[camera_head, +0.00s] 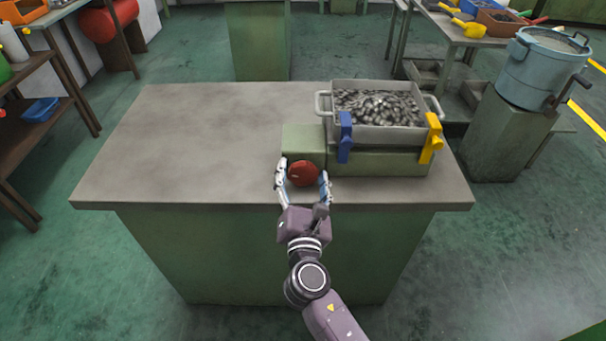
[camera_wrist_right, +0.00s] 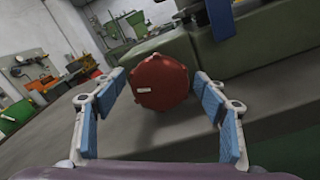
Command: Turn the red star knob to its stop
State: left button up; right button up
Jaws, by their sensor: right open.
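The red star knob (camera_head: 303,173) sits on the front of a green block (camera_head: 304,141) on the workbench. It also shows in the right wrist view (camera_wrist_right: 159,82), facing the camera, with a small pale mark left of its middle. My right gripper (camera_head: 303,182) is open, with one finger on each side of the knob. In the right wrist view the gripper (camera_wrist_right: 160,88) shows gaps between both finger pads and the knob; whether the tips touch it farther in, I cannot tell. My left gripper is not in view.
Right of the knob, a grey tray (camera_head: 391,133) full of small metal parts stands on a green base, with a blue clamp (camera_head: 345,137) and a yellow clamp (camera_head: 431,138) at its front. The left part of the bench top (camera_head: 190,140) is clear.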

jog(key=s, duration=1.2)
jog(key=shift+d+f, duration=0.1)
jog(key=shift+f, duration=0.1)
